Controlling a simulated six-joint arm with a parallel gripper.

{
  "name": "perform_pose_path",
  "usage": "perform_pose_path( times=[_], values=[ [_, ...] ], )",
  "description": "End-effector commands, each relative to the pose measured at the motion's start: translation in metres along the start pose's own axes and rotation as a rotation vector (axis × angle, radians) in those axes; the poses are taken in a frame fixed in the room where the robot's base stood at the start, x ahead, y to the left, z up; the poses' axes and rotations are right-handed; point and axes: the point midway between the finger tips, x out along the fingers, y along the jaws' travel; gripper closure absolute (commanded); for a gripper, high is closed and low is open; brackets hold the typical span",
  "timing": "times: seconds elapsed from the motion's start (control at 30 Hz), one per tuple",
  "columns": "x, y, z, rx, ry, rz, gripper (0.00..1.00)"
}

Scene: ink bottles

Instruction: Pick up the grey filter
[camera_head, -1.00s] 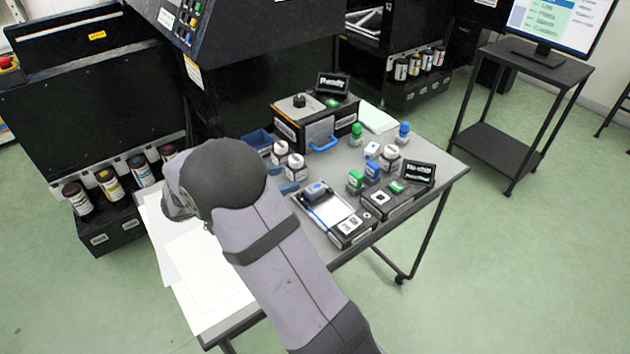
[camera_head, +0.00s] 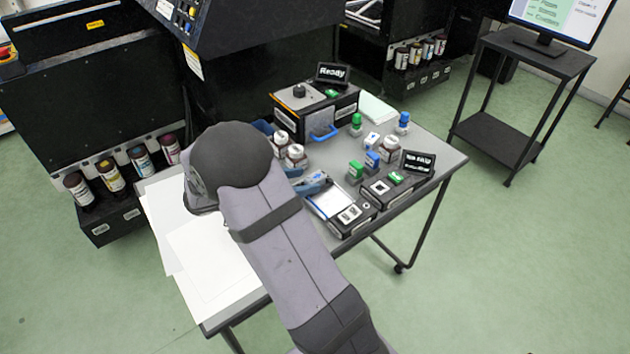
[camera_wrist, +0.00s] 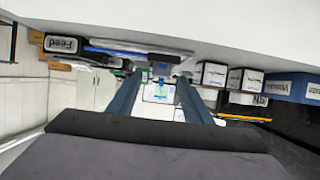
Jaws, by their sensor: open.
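A small grey piece with blue on it (camera_wrist: 163,66) shows between and just beyond my fingertips in the wrist view; it looks like the grey filter, but it is too small to be sure. In the head view this piece is mostly hidden at the pale tray (camera_head: 326,206) on the table. My gripper (camera_head: 313,183) is open, its blue fingers at the tray's far left end. In the wrist view my gripper (camera_wrist: 158,84) has its two fingers apart, with nothing clearly gripped.
White-capped bottles (camera_head: 295,155) stand close behind my gripper. A green stamp-like piece (camera_head: 355,171) and a black box (camera_head: 351,217) are to its right. A larger box with a blue handle (camera_head: 322,132) stands behind. White sheets (camera_head: 212,262) cover the table's left part.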

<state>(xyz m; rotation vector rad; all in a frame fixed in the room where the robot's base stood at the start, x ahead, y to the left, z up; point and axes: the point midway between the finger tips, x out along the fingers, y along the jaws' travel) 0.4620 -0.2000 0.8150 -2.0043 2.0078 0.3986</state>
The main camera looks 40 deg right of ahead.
Motion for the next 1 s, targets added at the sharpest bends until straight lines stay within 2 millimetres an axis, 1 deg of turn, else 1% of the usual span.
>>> perform_pose_path(
  times=[0.03, 0.1, 0.2, 0.3, 0.53, 0.57, 0.6, 0.67, 0.7, 0.73, 1.0],
  values=[
    [0.008, 0.001, -0.001, -0.001, 0.000, 0.002, 0.55],
    [0.016, 0.001, 0.000, -0.001, -0.001, 0.002, 0.55],
    [0.025, 0.001, 0.000, -0.001, 0.000, 0.002, 0.55],
    [0.029, 0.000, 0.000, -0.001, -0.001, -0.001, 0.55],
    [0.029, 0.000, 0.000, -0.001, -0.001, -0.002, 0.55],
    [0.029, 0.000, 0.000, -0.001, -0.001, -0.002, 0.62],
    [0.029, 0.000, 0.000, -0.001, -0.001, -0.001, 0.71],
    [0.029, 0.000, 0.000, -0.001, -0.001, -0.001, 0.86],
    [0.029, 0.000, 0.000, -0.001, -0.001, -0.001, 0.95],
    [0.029, 0.000, 0.000, -0.001, -0.001, -0.001, 0.99],
    [0.029, 0.000, -0.001, 0.000, 0.000, -0.002, 0.99]
  ],
)
